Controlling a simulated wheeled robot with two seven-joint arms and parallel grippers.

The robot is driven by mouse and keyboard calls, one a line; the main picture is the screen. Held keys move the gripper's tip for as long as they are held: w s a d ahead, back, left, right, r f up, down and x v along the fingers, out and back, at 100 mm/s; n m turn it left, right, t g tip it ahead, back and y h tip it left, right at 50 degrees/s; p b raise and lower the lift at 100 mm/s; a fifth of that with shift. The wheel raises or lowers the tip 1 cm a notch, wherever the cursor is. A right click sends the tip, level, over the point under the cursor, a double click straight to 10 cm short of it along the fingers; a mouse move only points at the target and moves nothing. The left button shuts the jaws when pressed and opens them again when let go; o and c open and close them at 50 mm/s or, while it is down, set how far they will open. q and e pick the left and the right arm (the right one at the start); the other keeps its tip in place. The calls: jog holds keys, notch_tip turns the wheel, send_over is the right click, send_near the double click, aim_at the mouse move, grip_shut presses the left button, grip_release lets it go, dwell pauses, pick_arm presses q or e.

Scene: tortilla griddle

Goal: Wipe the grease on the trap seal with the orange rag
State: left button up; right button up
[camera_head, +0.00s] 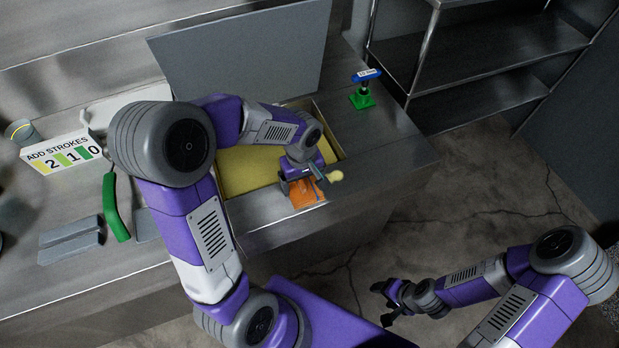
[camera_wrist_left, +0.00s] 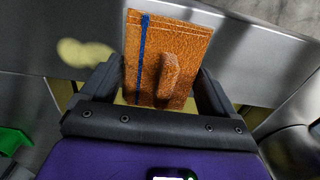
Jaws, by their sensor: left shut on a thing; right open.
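The orange rag (camera_head: 307,194) has a blue stripe and a raised ridge, and it also shows in the left wrist view (camera_wrist_left: 186,45). My left gripper (camera_head: 303,180) is shut on the rag, with its fingers at the rag's two sides in the wrist view. The rag is over the front rim of the open trap (camera_head: 250,172); whether it presses on the rim is unclear. A pale yellow grease smear (camera_head: 336,176) lies on the metal rim beside the gripper, and also shows in the wrist view (camera_wrist_left: 85,53). My right gripper (camera_head: 386,303) is open and empty, away from the counter.
A grey lid panel (camera_head: 245,65) stands upright behind the trap. A blue-handled valve on a green base (camera_head: 362,96) stands at the back right. At left are a sign reading "ADD STROKES" (camera_head: 62,153), a green-handled tool (camera_head: 112,207) and a grey plate (camera_head: 70,240).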

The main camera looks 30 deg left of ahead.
aim_at(340, 175)
pick_arm(q)
jog(key=shift+s+f, duration=0.1)
dwell(0.3)
jog(key=shift+w+d+r, duration=0.1)
jog(key=shift+w+d, duration=0.7)
jog(key=shift+w, duration=0.2)
jog(key=shift+w+d+r, duration=0.1)
jog(key=shift+w+d, duration=0.7)
jog(key=shift+w, duration=0.2)
jog(key=shift+w+d+f, duration=0.15)
jog(key=shift+w+d, duration=0.35)
jog(key=shift+w, duration=0.05)
jog(key=shift+w+d, duration=0.1)
jog(key=shift+w+d+p, duration=0.55)
jog(key=shift+w+d, duration=0.85)
jog(key=shift+w, duration=0.3)
